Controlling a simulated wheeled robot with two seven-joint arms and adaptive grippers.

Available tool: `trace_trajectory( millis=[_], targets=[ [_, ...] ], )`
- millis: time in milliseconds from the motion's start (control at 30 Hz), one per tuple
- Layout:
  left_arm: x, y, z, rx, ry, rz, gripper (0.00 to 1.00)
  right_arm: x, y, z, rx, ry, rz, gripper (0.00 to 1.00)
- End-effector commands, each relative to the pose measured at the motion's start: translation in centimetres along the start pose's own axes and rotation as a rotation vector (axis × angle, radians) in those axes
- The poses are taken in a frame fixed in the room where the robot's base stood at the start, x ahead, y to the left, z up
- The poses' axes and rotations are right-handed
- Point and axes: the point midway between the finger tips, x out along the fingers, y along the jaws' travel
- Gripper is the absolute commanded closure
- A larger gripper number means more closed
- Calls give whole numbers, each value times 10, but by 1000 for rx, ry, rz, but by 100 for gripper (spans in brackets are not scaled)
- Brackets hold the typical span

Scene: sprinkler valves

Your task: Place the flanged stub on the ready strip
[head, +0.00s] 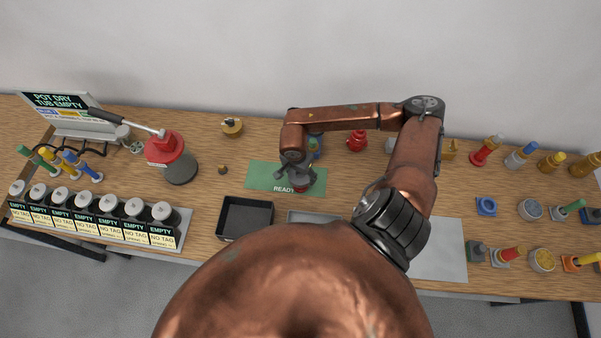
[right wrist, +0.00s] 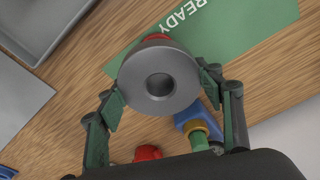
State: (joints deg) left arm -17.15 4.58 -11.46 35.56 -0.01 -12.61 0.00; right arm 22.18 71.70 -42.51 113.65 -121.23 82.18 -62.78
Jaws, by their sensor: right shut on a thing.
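The flanged stub (right wrist: 158,82) is in the right wrist view, with a round grey flange, a hole in its middle and a bit of red beyond. My right gripper (right wrist: 160,88) is shut on it, with a finger on each side. In the head view my right gripper (head: 298,179) is over the right part of the green ready strip (head: 262,175), and its wrist hides most of the stub. The strip also shows beyond the stub in the right wrist view (right wrist: 238,32). I cannot tell whether the stub touches the strip. My left gripper is not in view.
A dark tray (head: 245,217) stands in front of the strip. A fitting on a blue base (right wrist: 198,128) and a red fitting (head: 357,140) stand behind it. The strip's left part is bare.

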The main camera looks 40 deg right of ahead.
Motion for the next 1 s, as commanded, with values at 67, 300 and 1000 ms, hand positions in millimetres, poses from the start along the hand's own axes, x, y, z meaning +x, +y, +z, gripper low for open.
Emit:
trace_trajectory(
  millis=[67, 300, 1000],
  targets=[
    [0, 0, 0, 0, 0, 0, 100, -1, -1, 0, 0, 0, -3, 86],
    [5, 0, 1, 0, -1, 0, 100, 3, -1, 0, -1, 1, -2, 86],
    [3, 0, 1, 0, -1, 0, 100, -9, -2, -1, -2, 2, -5, 22]
  ],
)
